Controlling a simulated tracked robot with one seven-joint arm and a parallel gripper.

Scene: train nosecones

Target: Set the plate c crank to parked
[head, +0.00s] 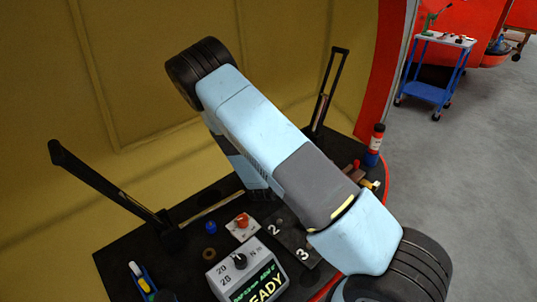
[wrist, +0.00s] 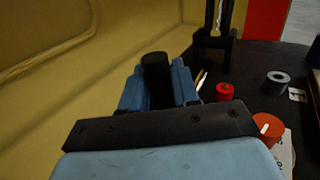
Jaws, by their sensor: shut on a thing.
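In the wrist view my gripper (wrist: 158,98) has its blue fingers closed around an upright black cylindrical handle (wrist: 156,66). This looks like a crank grip, but its base and any plate c marking are hidden behind the gripper. In the head view my blue and grey arm covers the gripper and the handle. I cannot read the crank's position in either view.
A red cap (wrist: 224,92) and grey ring (wrist: 277,77) are right of the gripper. Black uprights (head: 95,178) rise at both sides.

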